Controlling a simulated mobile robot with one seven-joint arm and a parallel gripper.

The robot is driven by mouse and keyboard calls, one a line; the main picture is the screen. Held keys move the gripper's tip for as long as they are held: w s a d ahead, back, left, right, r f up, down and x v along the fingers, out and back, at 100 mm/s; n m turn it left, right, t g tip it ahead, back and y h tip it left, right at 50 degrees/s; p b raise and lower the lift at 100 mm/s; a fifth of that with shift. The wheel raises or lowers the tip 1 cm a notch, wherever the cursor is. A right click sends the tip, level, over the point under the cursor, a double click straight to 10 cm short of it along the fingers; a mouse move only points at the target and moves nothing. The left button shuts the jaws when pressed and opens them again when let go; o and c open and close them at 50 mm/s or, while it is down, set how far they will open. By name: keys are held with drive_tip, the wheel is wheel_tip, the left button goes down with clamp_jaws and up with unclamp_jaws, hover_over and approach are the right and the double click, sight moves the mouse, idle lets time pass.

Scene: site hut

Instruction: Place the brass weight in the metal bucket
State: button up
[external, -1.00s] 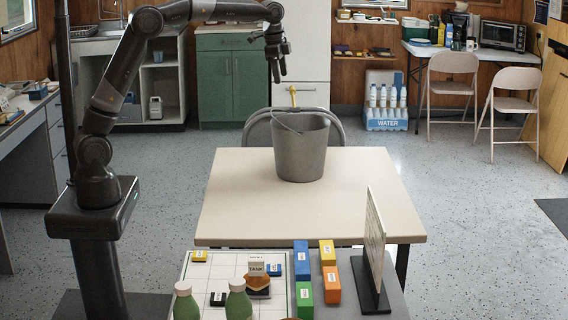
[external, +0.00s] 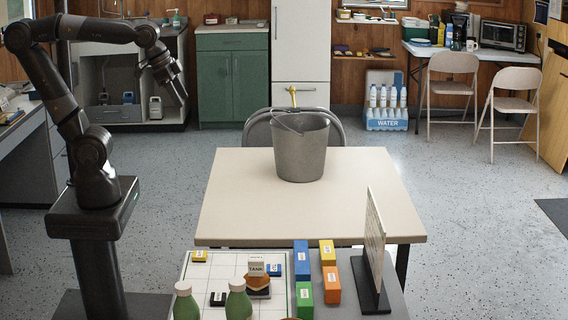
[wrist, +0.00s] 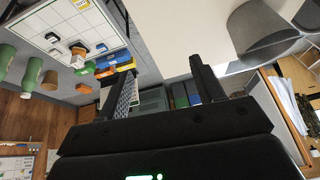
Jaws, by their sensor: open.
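The grey metal bucket (external: 300,155) stands upright on the beige table, with its bail handle lying over the rim. A grey shape that looks like the bucket (wrist: 262,35) shows at upper right in the wrist view. I cannot make out the brass weight in either view; the bottom of the bucket is hidden. A small yellow upright thing (external: 292,95) shows just above the bucket's far rim; I cannot tell what it is. My gripper (external: 180,98) is open and empty, raised well left of the bucket. In the wrist view its fingers (wrist: 160,80) are apart with nothing between them.
The beige table (external: 250,220) is clear around the bucket. A chair is behind the table.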

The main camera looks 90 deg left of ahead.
drive_tip(key=s+d+f, duration=0.1)
drive_tip(key=s+f, duration=0.2)
drive_tip(key=s, duration=0.1)
drive_tip(key=shift+s+d+f, duration=0.3)
drive_tip(key=shift+s+f, duration=0.05)
drive_tip(key=shift+f, duration=0.05)
idle(0.9)
